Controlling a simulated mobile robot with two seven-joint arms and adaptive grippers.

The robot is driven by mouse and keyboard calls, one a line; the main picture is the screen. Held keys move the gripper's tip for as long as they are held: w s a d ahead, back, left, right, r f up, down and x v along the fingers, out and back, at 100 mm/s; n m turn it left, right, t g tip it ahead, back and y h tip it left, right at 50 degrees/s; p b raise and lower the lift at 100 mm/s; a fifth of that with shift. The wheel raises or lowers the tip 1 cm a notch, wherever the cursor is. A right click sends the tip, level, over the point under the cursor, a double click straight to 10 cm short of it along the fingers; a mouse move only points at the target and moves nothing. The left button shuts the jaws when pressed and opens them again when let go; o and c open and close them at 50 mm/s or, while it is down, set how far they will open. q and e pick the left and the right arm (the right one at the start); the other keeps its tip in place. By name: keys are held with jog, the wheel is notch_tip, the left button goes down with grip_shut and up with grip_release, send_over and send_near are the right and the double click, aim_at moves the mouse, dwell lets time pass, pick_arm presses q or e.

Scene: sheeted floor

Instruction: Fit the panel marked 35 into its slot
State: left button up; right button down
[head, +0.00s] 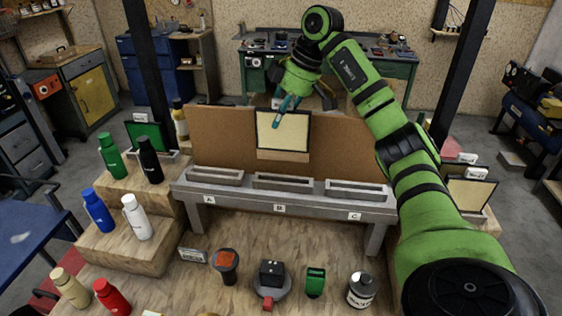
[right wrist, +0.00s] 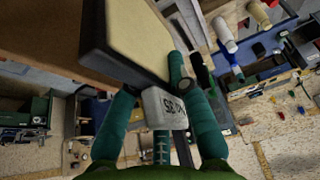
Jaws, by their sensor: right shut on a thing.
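My right gripper (head: 286,102) is shut on the top of a cream panel with a dark frame (head: 283,131). The panel hangs upright above the middle slot tray (head: 282,181), marked B, with a gap below it. In the right wrist view the panel (right wrist: 140,35) shows between the teal fingers (right wrist: 160,105), with a white tag (right wrist: 162,107) whose writing is upside down and not clearly readable. Slot tray A (head: 216,176) is on the left and slot tray C (head: 357,190) on the right; both look empty. My left gripper is not in view.
A brown backboard (head: 224,142) stands behind the slots on a grey bench (head: 238,199). A green panel (head: 146,134) stands at left and another cream panel (head: 468,193) at right. Several bottles stand on wooden steps at left; small objects, including a green one (head: 315,281), line the front.

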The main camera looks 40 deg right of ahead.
aim_at(279, 150)
jog(key=f, duration=0.2)
jog(key=s+f+p, duration=0.1)
jog(key=shift+a+f, duration=0.25)
jog(key=shift+a, duration=0.05)
jog(key=shift+w+d+f, duration=0.1)
jog(key=shift+w+f, duration=0.05)
jog(key=shift+f, duration=0.55)
notch_tip(279, 150, down, 4)
jog(key=shift+w+r+p, duration=0.1)
jog(key=shift+r+p, duration=0.15)
jog(key=shift+p, duration=0.45)
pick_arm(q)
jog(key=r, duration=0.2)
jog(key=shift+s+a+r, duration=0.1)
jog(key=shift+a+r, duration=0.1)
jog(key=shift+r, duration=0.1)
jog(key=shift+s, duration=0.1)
pick_arm(e)
jog(key=shift+f, duration=0.15)
jog(key=c, duration=1.2)
grip_release()
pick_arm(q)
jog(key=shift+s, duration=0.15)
pick_arm(e)
jog(key=shift+o, duration=0.2)
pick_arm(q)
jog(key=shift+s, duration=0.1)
